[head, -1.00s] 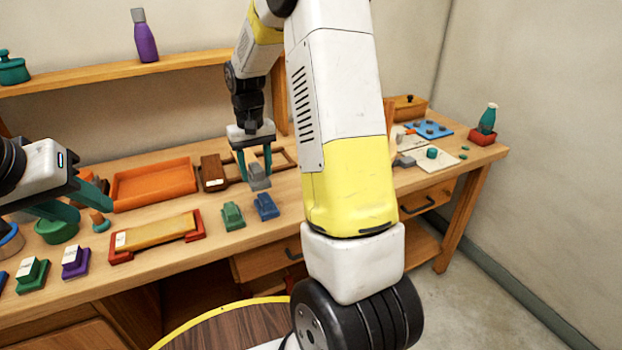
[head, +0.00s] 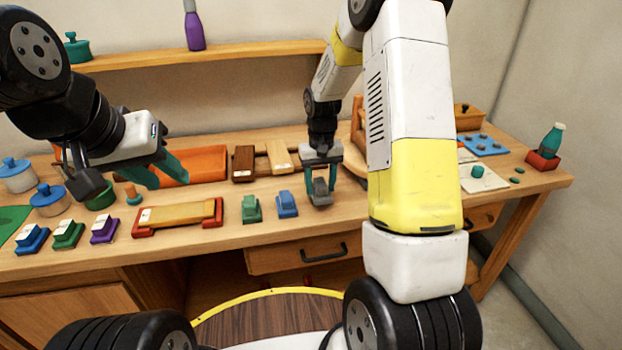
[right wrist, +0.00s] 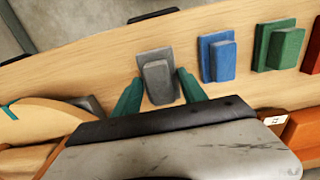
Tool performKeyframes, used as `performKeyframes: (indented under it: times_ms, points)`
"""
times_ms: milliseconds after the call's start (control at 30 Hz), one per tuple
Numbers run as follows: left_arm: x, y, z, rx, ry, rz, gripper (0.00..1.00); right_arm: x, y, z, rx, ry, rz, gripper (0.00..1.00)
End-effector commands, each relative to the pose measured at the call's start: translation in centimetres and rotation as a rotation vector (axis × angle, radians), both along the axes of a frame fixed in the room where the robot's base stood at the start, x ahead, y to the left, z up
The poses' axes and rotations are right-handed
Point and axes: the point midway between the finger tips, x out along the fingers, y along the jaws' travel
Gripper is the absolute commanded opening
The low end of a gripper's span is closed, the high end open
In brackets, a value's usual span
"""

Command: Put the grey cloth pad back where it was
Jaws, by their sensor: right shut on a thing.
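The grey cloth pad (head: 320,192) is between the teal fingers of my right gripper (head: 321,185), which is shut on it. It is at or just above the tabletop, right of the blue pad (head: 287,204) and roughly in line with it. In the right wrist view the grey pad (right wrist: 157,77) shows between both fingers, with the blue pad (right wrist: 217,58) and green pad (right wrist: 279,45) to its right. Whether its underside touches the wood is hard to tell. My left gripper (head: 160,177) is open and empty, in front of the orange tray.
The green pad (head: 251,209) stands left of the blue one. A yellow block on a red holder (head: 178,215) lies further left. The orange tray (head: 207,164) and a dark brown block (head: 243,164) are behind. The table's front edge is close to the pads.

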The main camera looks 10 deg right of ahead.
Motion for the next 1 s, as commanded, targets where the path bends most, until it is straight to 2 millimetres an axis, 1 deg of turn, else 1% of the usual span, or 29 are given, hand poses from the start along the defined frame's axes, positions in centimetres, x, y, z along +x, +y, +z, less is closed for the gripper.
performKeyframes:
  times_ms: [100, 167, 533, 567, 633, 667, 1000]
  points:
    - [0.0, 0.0, 0.0, 0.000, 0.000, 0.000, 0.36, -0.1, 0.0, -1.9, 0.000, 0.005, 0.000, 0.12]
    - [0.0, 0.0, 0.0, 0.000, 0.000, 0.000, 0.36, -0.1, 0.0, -2.6, 0.000, 0.003, 0.000, 0.12]
    - [0.0, 0.0, 0.0, 0.000, 0.000, 0.000, 0.36, 0.0, 0.0, -3.0, 0.000, 0.001, -0.001, 0.12]
    - [0.0, 0.0, 0.0, 0.000, 0.000, 0.000, 0.36, 0.0, 0.0, -3.0, 0.000, 0.000, -0.001, 0.53]
    - [0.0, 0.0, 0.0, 0.000, 0.000, 0.000, 0.36, 0.0, 0.0, -3.0, 0.000, 0.000, -0.001, 0.67]
    - [0.0, 0.0, 0.0, 0.000, 0.000, 0.000, 0.36, 0.0, 0.0, -3.0, 0.000, 0.000, -0.001, 0.71]
    - [0.0, 0.0, 0.0, 0.000, 0.000, 0.000, 0.36, 0.0, 0.0, -2.8, 0.000, 0.000, -0.001, 0.71]
